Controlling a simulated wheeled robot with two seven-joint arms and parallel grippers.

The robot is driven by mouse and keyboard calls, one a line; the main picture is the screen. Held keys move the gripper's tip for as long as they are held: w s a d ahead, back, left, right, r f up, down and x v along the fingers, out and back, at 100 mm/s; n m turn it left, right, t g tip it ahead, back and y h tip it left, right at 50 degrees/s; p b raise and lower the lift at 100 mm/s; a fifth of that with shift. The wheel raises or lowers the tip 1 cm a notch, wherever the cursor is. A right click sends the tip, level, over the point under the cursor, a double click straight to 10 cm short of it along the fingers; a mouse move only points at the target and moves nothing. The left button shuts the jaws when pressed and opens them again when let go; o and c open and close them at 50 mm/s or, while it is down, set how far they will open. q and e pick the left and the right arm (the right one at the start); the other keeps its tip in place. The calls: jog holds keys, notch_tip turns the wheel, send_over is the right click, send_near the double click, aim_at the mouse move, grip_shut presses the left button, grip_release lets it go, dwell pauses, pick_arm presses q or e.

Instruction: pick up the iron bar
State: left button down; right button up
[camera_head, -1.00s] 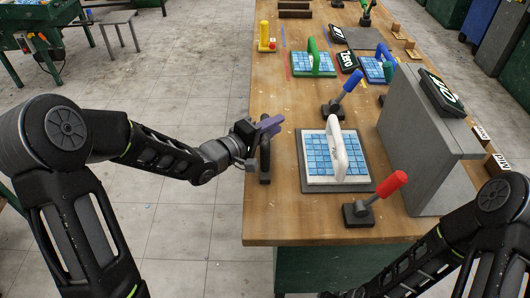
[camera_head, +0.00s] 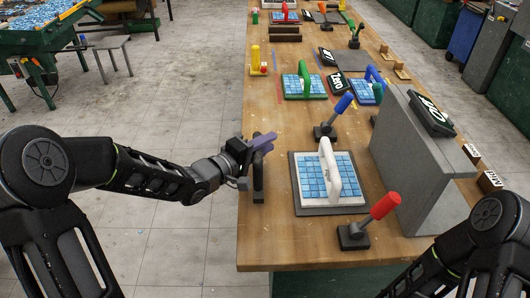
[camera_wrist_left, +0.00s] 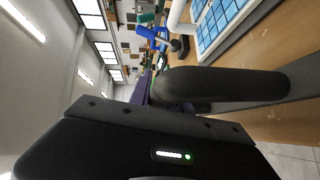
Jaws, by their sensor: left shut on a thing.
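The iron bar (camera_head: 258,184) is a dark, upright-looking piece at the left edge of the wooden bench, left of the tiled board. My left gripper (camera_head: 262,143) has purple fingers and is shut on the upper part of the bar. In the left wrist view the bar (camera_wrist_left: 225,85) is a thick, dark, rounded length close in front of the gripper body. The fingertips are mostly hidden there. I cannot tell whether the bar's lower end touches the bench. My right arm enters at the bottom right of the head view; its gripper is out of view.
The wooden bench (camera_head: 262,238) carries a tiled board (camera_head: 297,202) with a white-handled tool (camera_head: 329,169). A red-handled lever (camera_head: 382,206), a blue-handled lever (camera_head: 341,106) and a grey angled block (camera_head: 408,180) stand nearby. Bare wood lies in front.

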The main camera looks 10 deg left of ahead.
pick_arm(q)
notch_tip(320, 180, up, 8)
dwell(0.8)
